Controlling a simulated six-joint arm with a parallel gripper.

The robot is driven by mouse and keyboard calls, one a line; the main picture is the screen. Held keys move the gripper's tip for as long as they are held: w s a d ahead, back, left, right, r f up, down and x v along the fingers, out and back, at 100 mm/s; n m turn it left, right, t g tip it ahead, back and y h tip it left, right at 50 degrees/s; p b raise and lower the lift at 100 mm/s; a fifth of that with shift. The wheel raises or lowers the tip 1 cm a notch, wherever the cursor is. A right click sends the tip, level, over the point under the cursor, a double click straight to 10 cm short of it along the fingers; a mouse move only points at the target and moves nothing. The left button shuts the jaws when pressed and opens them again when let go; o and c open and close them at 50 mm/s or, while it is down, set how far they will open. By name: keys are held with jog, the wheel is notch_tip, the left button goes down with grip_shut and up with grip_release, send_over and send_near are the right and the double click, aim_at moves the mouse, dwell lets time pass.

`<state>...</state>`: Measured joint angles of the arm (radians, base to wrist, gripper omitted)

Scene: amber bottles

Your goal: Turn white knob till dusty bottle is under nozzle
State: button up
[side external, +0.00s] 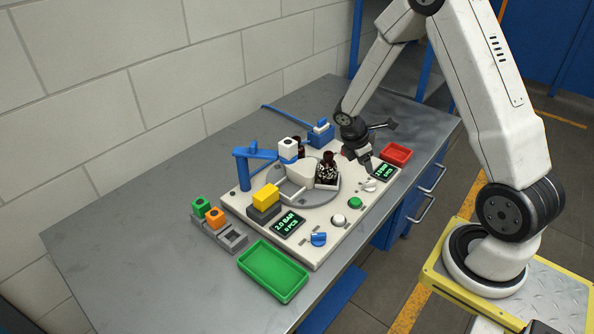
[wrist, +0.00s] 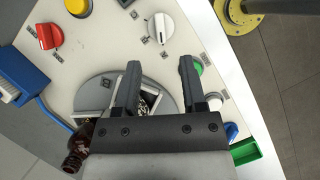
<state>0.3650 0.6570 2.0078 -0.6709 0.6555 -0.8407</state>
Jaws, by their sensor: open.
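The white knob (wrist: 160,28) is on the pale panel, beyond my fingertips in the wrist view; it also shows at the panel's right side in the side view (side external: 370,186). My gripper (wrist: 160,64) is open and empty above the panel, apart from the knob. A dark bottle with a speckled, dusty-looking surface (side external: 328,168) stands on the right part of the grey turntable (side external: 318,202). An amber bottle (wrist: 76,152) shows at lower left in the wrist view. The blue arm with a white block (side external: 288,147), seemingly the nozzle, is over the turntable's back. My gripper hides part of the turntable.
A green button (side external: 355,203), a white button (side external: 338,220) and a blue knob (side external: 318,239) line the panel's front. A red knob (wrist: 48,36) and yellow button (wrist: 78,6) are across from them. A red tray (side external: 397,153) and green tray (side external: 273,272) flank the panel.

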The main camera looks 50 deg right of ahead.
aim_at(370, 181)
jog(key=shift+x, duration=3.85)
grip_shut()
